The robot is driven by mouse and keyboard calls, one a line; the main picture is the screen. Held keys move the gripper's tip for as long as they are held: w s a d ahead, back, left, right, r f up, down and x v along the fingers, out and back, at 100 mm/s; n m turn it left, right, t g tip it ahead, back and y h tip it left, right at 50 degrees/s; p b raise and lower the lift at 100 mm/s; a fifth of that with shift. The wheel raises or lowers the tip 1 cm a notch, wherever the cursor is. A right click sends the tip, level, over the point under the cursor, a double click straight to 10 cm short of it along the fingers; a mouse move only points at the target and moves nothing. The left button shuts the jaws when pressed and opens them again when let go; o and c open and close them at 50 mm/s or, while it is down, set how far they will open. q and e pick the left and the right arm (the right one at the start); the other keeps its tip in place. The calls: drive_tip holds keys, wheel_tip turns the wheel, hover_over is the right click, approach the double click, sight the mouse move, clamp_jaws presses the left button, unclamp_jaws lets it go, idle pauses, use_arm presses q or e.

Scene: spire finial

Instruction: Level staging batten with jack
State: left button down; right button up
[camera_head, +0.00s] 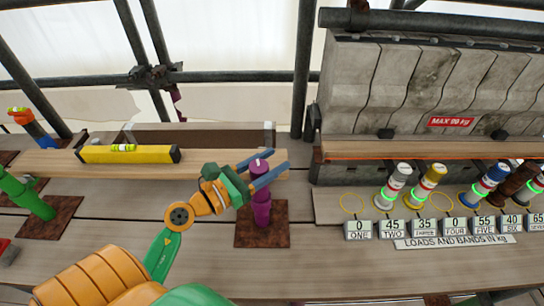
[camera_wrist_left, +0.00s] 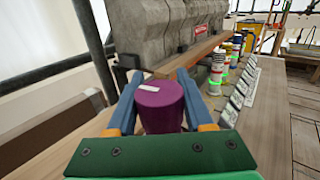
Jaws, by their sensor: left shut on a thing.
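The wooden staging batten (camera_head: 60,163) lies across the left half of the head view, with a yellow spirit level (camera_head: 130,154) on top. A purple jack (camera_head: 261,210) stands on a rusty brown plate (camera_head: 262,236) near the batten's right end. My left gripper (camera_head: 266,168) is shut on the purple jack's top, fingers on either side. In the left wrist view the purple top (camera_wrist_left: 160,105), with a white mark, sits between the blue fingers. A green jack (camera_head: 30,195) stands near the batten's left end. The level's bubble is too small to read. My right gripper is not in view.
Several banded cylinders (camera_head: 432,182) stand at the right behind numbered load signs (camera_head: 425,228). A grey stone block (camera_head: 400,85) with a "MAX 20 kg" label stands behind a wooden ledge (camera_head: 430,149). Dark scaffold poles (camera_head: 305,60) rise at the back.

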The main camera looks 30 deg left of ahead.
sight(252, 175)
use_arm(q)
drive_tip(key=shift+a+r+n+y+p, duration=0.15)
drive_tip(key=shift+n+y+p, duration=0.4)
drive_tip(key=shift+y, duration=0.35)
drive_tip(key=shift+t, duration=0.3)
drive_tip(key=shift+c, duration=1.4)
unclamp_jaws()
drive_tip(key=shift+w, duration=0.1)
drive_tip(key=shift+s+a+f+b, duration=0.15)
drive_tip(key=shift+s+f+b, duration=0.2)
drive_tip(key=shift+s+b, duration=0.05)
drive_tip(key=b+v, duration=0.3)
drive_tip(key=v, duration=0.2)
drive_tip(key=shift+s, duration=0.3)
drive_tip(key=shift+s+a+r+b, duration=0.1)
drive_tip(key=shift+s+r+b, duration=0.1)
drive_tip(key=shift+s+b, duration=0.15)
